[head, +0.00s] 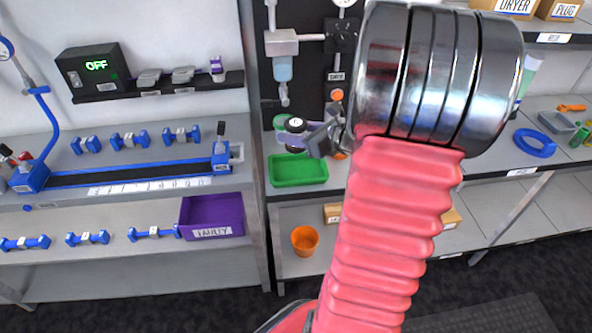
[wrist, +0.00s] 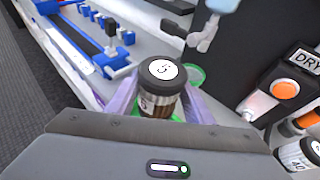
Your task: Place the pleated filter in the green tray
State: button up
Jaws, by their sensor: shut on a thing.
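My gripper (head: 312,137) is shut on a small black-capped filter (head: 295,125) with a white disc on its top. In the wrist view the filter (wrist: 161,88) stands between my gripper's fingers (wrist: 163,106); its disc reads like a 5 and its short body looks brownish and streaked. The pleats are too small to make out surely. The green tray (head: 298,171) sits on the right bench's front edge, below the held filter in the head view and apart from it. The tray looks empty. My arm hides part of the bench to its right.
A black panel with a DRY sign (wrist: 308,60) and an orange button (wrist: 284,89) stands behind the tray. Another black-capped canister (wrist: 302,154) is at the wrist view's lower right. A purple FAULTY bin (head: 212,215) and an orange cup (head: 305,241) are on lower shelves.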

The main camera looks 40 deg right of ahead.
jog(key=shift+s+d, duration=0.1)
jog(key=shift+f, duration=0.4)
send_over(297, 172)
jog(key=shift+f, duration=2.5)
jog(key=shift+f, duration=2.1)
jog(key=o, duration=1.1)
jog(key=shift+f, duration=0.1)
